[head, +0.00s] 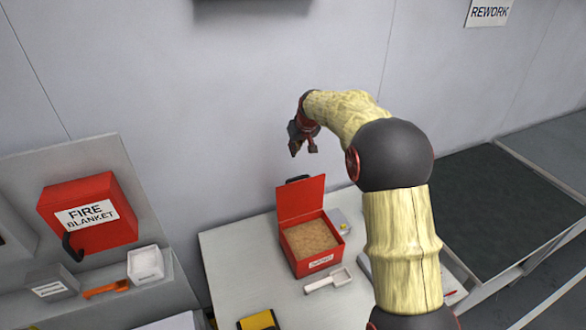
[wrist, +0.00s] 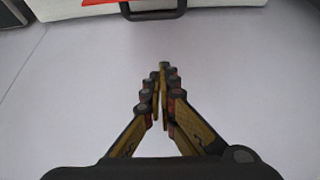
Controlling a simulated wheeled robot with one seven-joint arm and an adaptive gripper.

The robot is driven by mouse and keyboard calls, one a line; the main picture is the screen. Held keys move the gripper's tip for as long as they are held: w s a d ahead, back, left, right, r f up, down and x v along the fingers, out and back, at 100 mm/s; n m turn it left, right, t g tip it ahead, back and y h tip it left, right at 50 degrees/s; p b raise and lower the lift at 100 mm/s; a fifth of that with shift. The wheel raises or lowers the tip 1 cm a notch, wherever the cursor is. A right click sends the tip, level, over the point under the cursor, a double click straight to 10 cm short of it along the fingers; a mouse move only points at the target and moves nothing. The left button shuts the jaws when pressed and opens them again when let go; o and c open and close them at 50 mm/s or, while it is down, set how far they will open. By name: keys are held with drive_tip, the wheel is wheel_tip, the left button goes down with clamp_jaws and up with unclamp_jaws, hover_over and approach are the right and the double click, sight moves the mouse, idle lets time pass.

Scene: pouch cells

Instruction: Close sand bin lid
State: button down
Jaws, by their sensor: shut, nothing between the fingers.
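The red sand bin (head: 313,257) stands on the pale table with its lid (head: 301,198) raised open toward the wall. Tan sand (head: 311,237) shows inside. A dark handle (head: 297,179) sits at the lid's upper edge; it also shows in the wrist view (wrist: 153,14), at the top of the picture beside a sliver of red. My gripper (head: 303,149) is above and behind the raised lid, near the wall, apart from it. In the wrist view its fingers (wrist: 160,80) are together with nothing between them.
A white scoop (head: 328,281) lies in front of the bin, and a grey box (head: 339,220) sits to its right. A yellow and black item (head: 258,321) is at the table's front. A red fire blanket box (head: 88,214) is on the left panel.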

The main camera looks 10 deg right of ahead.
drive_tip(key=d+x, duration=0.1)
drive_tip(key=x, duration=1)
drive_tip(key=shift+s+f, duration=0.15)
drive_tip(key=shift+s, duration=2.1)
drive_tip(key=shift+s+b, duration=0.1)
drive_tip(key=shift+b, duration=0.45)
drive_tip(key=shift+s+d+b, duration=0.1)
drive_tip(key=shift+s+b, duration=0.25)
drive_tip(key=shift+b, duration=0.45)
drive_tip(key=shift+s+t, duration=0.1)
drive_tip(key=shift+t, duration=0.2)
